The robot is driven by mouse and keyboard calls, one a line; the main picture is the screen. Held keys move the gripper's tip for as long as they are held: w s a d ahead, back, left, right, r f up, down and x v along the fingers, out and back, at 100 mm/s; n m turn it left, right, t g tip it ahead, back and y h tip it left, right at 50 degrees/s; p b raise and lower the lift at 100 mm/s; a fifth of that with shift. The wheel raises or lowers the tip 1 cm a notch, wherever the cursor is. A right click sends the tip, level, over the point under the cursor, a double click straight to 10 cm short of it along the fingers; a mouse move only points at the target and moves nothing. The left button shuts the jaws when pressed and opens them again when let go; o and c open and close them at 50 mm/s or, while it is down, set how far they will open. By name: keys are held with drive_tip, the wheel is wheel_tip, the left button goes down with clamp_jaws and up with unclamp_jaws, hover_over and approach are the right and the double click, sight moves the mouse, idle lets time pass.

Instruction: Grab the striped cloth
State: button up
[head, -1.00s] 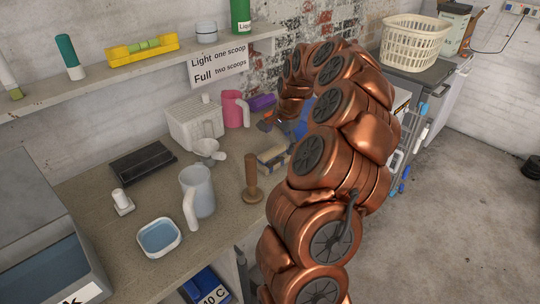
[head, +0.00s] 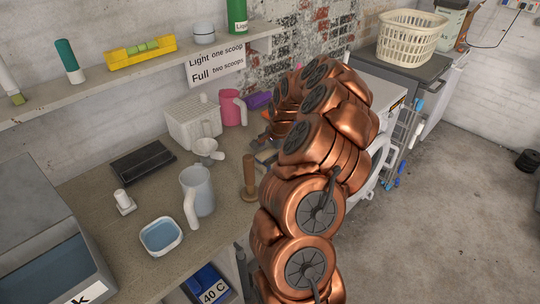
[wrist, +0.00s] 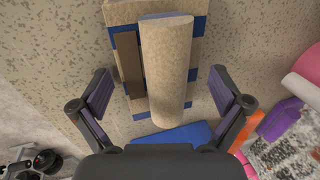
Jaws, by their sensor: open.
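The striped cloth (wrist: 117,75) shows in the wrist view as a flat beige piece with blue bands along its edges. A thick beige roll (wrist: 166,70) and a brown strip (wrist: 131,62) lie over its middle; I cannot tell if they are folds of the cloth. A plain blue flat piece (wrist: 178,137) shows at its near end. My gripper (wrist: 160,90) is open, with one finger on each side of the roll and apart from it. In the head view my arm hides most of the cloth and the gripper.
On the counter stand a jug (head: 197,190), a wooden-handled tool (head: 250,172), a scoop (head: 207,149), a white basket (head: 190,122), a pink jug (head: 232,108) and a blue tub (head: 161,236). A shelf (head: 130,80) runs above. Open floor (head: 455,210) lies right.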

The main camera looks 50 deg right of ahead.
drive_tip(key=c, duration=1.2)
drive_tip(key=shift+c, duration=0.2)
